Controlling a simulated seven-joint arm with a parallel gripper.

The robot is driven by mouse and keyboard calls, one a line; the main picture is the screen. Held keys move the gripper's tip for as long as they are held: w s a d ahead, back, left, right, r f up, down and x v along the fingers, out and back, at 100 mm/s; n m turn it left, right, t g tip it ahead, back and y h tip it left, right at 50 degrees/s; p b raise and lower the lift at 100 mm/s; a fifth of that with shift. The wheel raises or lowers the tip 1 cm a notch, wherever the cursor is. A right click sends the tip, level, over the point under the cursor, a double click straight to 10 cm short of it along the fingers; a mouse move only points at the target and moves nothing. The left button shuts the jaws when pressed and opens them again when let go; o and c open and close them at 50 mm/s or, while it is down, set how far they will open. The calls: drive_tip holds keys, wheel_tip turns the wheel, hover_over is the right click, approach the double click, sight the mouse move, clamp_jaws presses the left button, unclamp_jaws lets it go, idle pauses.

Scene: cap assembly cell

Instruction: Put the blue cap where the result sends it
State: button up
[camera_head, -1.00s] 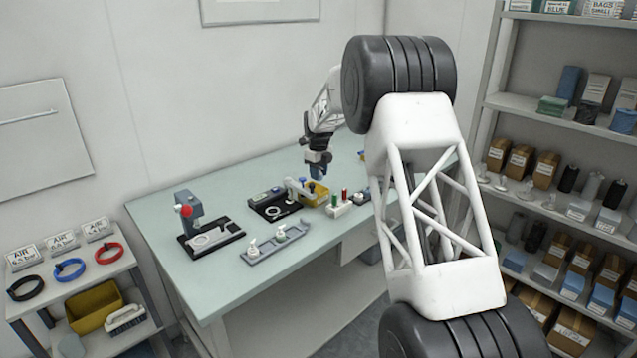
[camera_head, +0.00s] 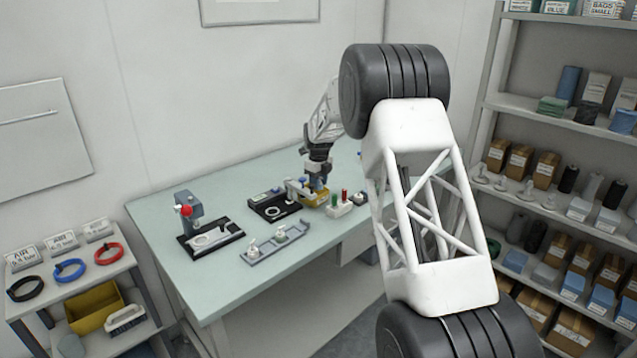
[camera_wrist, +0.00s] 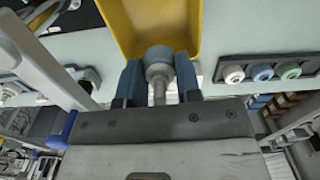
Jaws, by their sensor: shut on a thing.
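My gripper (camera_head: 317,184) is low over the yellow bin (camera_head: 307,202) at the back of the table. In the wrist view, its two blue fingers (camera_wrist: 160,82) are shut on a stemmed, round-headed grey part (camera_wrist: 158,62). The part's head is at the edge of the yellow bin (camera_wrist: 125,22) in that view; I cannot tell whether it touches the bin. The held part looks grey from this side, and I cannot tell whether it is the blue cap. A small blue piece (camera_head: 277,190) shows at the black fixture (camera_head: 267,213) left of the bin.
A dark block with white, blue and green round tops (camera_wrist: 262,73) lies right of the bin. A white holder (camera_head: 338,211) with green and red pieces stands nearby. A grey rack (camera_head: 262,256) and a red-knobbed press (camera_head: 190,212) are to the left.

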drive_tip(key=shift+f, duration=0.6)
drive_tip(key=o, duration=0.7)
drive_tip(key=shift+c, duration=0.2)
drive_tip(key=shift+r, duration=0.15)
wheel_tip(320, 180, up, 13)
drive_tip(key=shift+f, duration=0.1)
idle(1.0)
